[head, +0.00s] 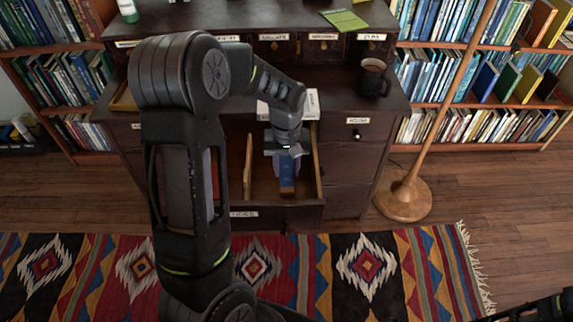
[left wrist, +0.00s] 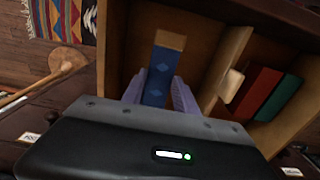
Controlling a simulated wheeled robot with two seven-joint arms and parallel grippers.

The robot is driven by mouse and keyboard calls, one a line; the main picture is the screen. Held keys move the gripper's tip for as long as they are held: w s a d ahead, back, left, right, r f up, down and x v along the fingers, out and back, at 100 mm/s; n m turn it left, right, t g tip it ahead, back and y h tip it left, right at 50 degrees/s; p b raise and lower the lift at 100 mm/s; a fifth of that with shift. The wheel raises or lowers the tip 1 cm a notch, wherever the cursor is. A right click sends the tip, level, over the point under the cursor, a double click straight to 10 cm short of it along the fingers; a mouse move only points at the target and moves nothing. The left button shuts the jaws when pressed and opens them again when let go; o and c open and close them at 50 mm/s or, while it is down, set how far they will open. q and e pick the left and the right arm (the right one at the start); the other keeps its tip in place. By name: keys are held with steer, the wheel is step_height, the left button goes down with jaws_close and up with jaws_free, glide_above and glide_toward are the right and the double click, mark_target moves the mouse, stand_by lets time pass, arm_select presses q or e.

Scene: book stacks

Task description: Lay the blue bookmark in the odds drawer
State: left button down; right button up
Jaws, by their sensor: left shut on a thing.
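My left gripper (head: 288,158) reaches down into the open drawer (head: 319,172) of the dark desk, in its right-hand compartment. It is shut on the blue bookmark (head: 287,178), which has a tan end. In the left wrist view the bookmark (left wrist: 156,82) sticks out between the two purple-grey fingers (left wrist: 158,96), its tan end pointing away from the gripper. Whether it touches the drawer floor I cannot tell. The label on the drawer front is too small to read.
A wooden divider (head: 248,165) splits the drawer. Beyond it lie a red item (left wrist: 254,92), a green item (left wrist: 279,97) and a pale piece (left wrist: 231,84). A dark mug (head: 371,82) stands on the desk. A floor lamp base (head: 403,200) stands right of the desk.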

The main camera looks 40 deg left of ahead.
arm_select(q)
steer(key=shift+f+b, duration=2.05)
steer(key=shift+f, duration=1.35)
steer(key=c, duration=0.9)
jaws_free()
steer(key=shift+r, duration=0.1)
step_height(320, 180, up, 12)
steer(key=p, duration=0.9)
steer(key=shift+p, duration=0.3)
